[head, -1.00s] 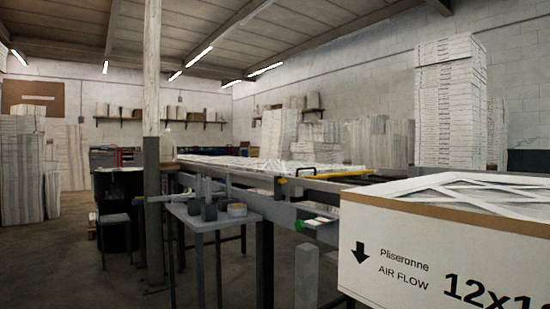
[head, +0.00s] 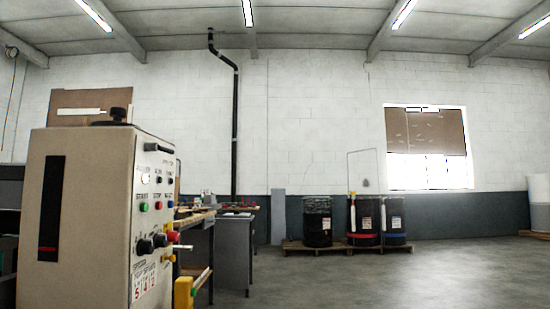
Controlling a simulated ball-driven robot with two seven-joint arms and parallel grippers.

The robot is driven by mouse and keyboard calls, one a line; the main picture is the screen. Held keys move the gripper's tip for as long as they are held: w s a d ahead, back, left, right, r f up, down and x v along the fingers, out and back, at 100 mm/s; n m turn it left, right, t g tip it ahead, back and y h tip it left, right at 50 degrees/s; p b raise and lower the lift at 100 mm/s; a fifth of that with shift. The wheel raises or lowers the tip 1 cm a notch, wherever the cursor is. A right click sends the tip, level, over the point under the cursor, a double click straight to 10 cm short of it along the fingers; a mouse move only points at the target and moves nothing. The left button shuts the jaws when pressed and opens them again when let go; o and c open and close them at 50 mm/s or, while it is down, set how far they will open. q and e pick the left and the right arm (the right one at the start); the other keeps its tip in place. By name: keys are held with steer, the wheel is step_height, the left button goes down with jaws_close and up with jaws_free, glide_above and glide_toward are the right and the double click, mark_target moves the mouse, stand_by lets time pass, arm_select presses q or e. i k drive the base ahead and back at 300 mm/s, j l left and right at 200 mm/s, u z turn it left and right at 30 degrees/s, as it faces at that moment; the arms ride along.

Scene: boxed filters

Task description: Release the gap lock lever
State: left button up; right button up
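A beige control cabinet (head: 95,215) stands close at the left. Its right-hand face carries a panel with several small buttons, black knobs (head: 150,243) and a red knob (head: 173,237) that sticks out at the edge. A small yellowish part (head: 168,257) sits just below the red knob. A label with red digits (head: 144,281) is low on the panel. I cannot tell which part, if any, is the gap lock lever. Neither of my grippers shows.
A yellow post-like part (head: 184,292) stands beside the cabinet's foot. Behind it is a workbench (head: 236,250) with small items on top. Three dark drums stand on a pallet (head: 345,249) by the back wall. The floor (head: 400,280) at the right is clear.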

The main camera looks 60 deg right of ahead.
mark_target(149, 147)
steer(key=z, duration=1.05)
